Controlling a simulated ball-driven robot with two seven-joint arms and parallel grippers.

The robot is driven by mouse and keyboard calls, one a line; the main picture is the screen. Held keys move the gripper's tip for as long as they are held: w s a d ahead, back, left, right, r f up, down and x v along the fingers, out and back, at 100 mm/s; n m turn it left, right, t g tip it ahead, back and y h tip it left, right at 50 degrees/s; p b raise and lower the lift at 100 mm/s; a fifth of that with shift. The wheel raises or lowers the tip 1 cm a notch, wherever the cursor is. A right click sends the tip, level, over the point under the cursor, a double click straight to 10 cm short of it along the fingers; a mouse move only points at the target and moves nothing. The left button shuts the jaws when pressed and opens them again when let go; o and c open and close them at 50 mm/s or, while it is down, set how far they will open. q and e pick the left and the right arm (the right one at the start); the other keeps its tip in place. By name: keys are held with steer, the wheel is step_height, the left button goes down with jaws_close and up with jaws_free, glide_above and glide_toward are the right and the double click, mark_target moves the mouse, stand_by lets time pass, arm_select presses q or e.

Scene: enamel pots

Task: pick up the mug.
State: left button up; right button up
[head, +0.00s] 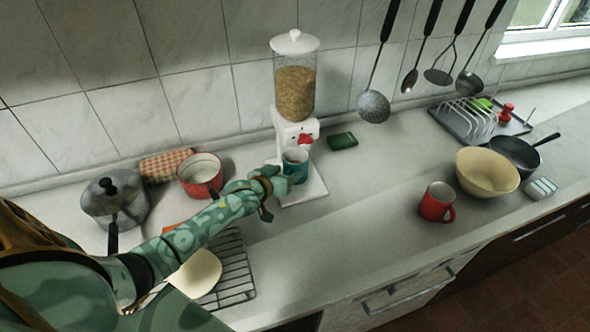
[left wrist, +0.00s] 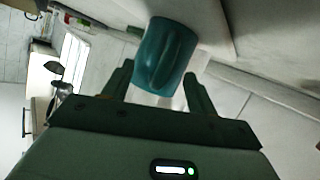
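A teal mug (head: 295,165) stands on the base of the white dispenser (head: 297,130), under its spout. In the left wrist view the mug (left wrist: 165,48) shows with its handle facing the camera. My left gripper (head: 272,186) is close beside the mug, on its left side in the head view. In the left wrist view its two fingers are apart, with the mug at and between their tips; I cannot tell whether they touch it. A red mug (head: 437,202) stands upright farther right on the counter. My right gripper is not in view.
A red pot (head: 200,175), a pressure cooker (head: 115,202) and a wire rack (head: 238,262) lie near my left arm. A cream bowl (head: 487,172), dark pan (head: 514,156) and dish rack (head: 470,122) stand right. Utensils hang above. The counter's middle (head: 360,210) is clear.

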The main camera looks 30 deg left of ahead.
arm_select(q)
jaws_close()
steer(key=shift+r, duration=0.1)
steer(key=shift+r, duration=0.2)
step_height(320, 180, up, 3)
steer(key=shift+p, duration=0.75)
steer(key=s+d+p, duration=0.1)
steer(key=s+d, duration=1)
steer(key=d, duration=0.2)
steer(key=shift+s+d, duration=0.35)
